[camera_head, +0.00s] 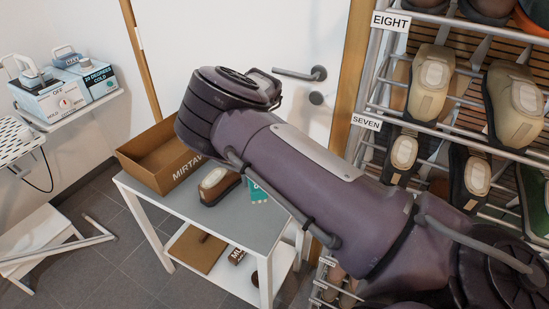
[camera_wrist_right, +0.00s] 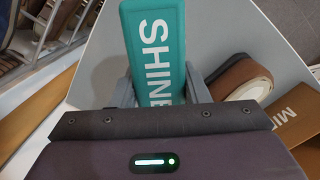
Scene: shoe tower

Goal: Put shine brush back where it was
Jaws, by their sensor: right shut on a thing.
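The shine brush (camera_wrist_right: 153,45) is a teal block with white "SHINE" lettering. In the right wrist view it stands between the fingers of my right gripper (camera_wrist_right: 160,88), which is shut on it. In the head view a small teal part of the brush (camera_head: 258,192) shows beside my right arm, above the grey-topped table (camera_head: 225,222). My right arm hides most of the gripper there. I cannot tell whether the brush touches the table. My left gripper is not in view.
A brown shoe (camera_head: 219,184) and an open brown box (camera_head: 150,160) marked "MIRTAV" sit on the table. The lower shelf (camera_head: 232,273) holds a brown board and small items. A shoe rack (camera_head: 455,120) stands at right. An ironing board (camera_head: 15,140) is at left.

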